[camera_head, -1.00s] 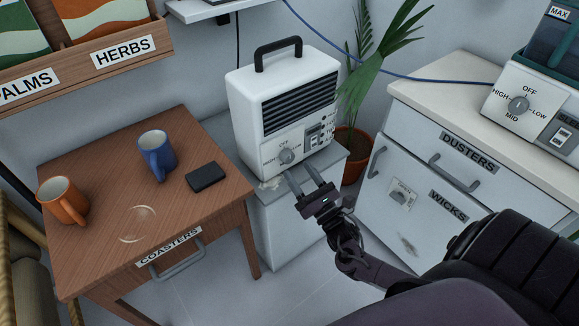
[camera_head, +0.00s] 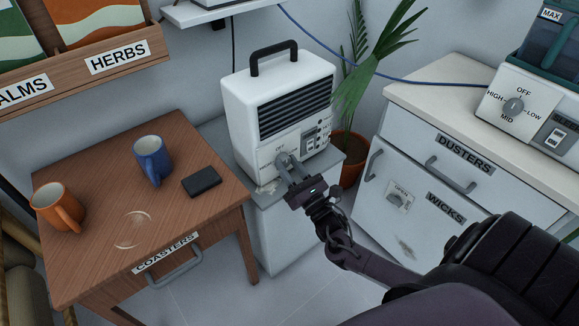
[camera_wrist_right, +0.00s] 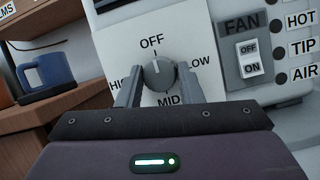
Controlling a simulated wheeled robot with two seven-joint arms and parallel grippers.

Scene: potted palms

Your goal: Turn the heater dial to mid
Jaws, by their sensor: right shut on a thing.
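The heater (camera_head: 260,97) is a white box with a black handle and dark grille, standing on a grey cabinet. Its grey dial (camera_wrist_right: 158,68) sits on a white plate marked OFF at top, LOW right, MID bottom and HIGH left. The dial's pale mark points up toward OFF. My right gripper (camera_wrist_right: 158,78) is shut on the dial, one finger on each side; in the head view the gripper (camera_head: 286,163) partly hides the dial and its labels. My left gripper is not in view.
A FAN switch (camera_wrist_right: 249,60) is right of the dial. Left is a wooden table (camera_head: 90,240) with a blue mug (camera_head: 152,160), orange mug (camera_head: 57,206) and black box (camera_head: 201,181). A potted palm (camera_head: 348,150) stands behind right. Another dial (camera_head: 514,106) is on the right counter.

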